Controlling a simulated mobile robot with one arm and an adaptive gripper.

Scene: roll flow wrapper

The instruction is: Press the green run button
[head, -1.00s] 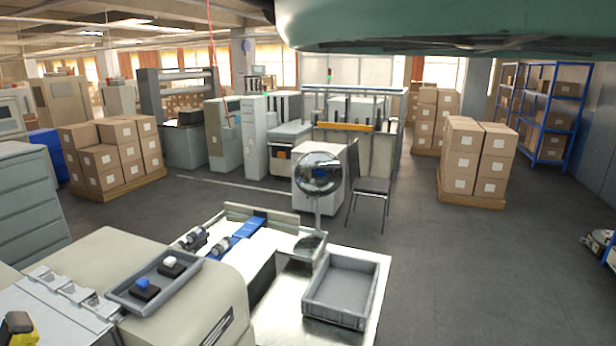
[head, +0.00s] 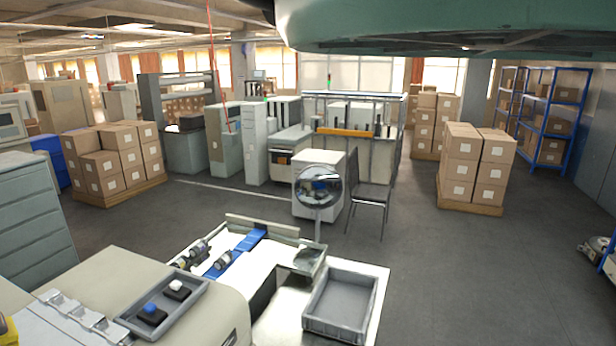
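No green run button can be made out on the near machine. The beige wrapper machine (head: 105,268) fills the lower left, with its steel infeed or outfeed bed (head: 275,258) and blue belt (head: 250,240) beyond it. A grey tray (head: 189,302) on its top holds two black blocks, one with a blue dome (head: 150,308) and one with a white dome (head: 175,285). A yellow part (head: 8,330) is cut off at the left edge. My gripper is not in view.
An empty grey crate (head: 341,300) sits on a pale table at the machine's right end. A round mirror (head: 318,187) on a post stands behind it. A chair (head: 370,200) and stacked boxes (head: 475,165) stand farther back. The right floor is mostly clear.

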